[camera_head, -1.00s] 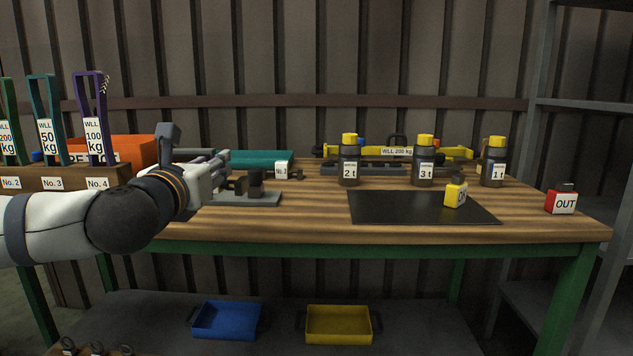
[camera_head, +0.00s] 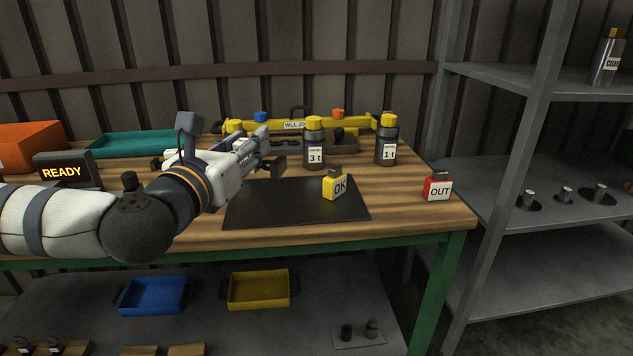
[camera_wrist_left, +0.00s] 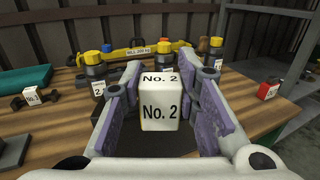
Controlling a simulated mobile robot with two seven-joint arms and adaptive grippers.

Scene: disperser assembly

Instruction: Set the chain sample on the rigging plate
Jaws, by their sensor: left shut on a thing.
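My left gripper (camera_head: 266,152) is over the table at the back edge of a flat black plate (camera_head: 260,212). In the left wrist view it is shut on a white block marked No. 2 (camera_wrist_left: 160,112), held between the purple-lined fingers. I take this for the label of the chain sample; the rest of that piece is hidden, and in the head view the hand mostly covers it. I cannot tell for sure whether the black plate is the rigging plate. A yellow OK block (camera_head: 335,186) stands on its right part. My right gripper is not in view.
Dark bottles marked 3 t (camera_head: 314,143) and 1 t (camera_head: 387,140) stand behind the plate, before a yellow beam (camera_head: 350,124). A red OUT block (camera_head: 437,187) is at the right. A READY display (camera_head: 65,171) is at the left. The plate's front half is clear.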

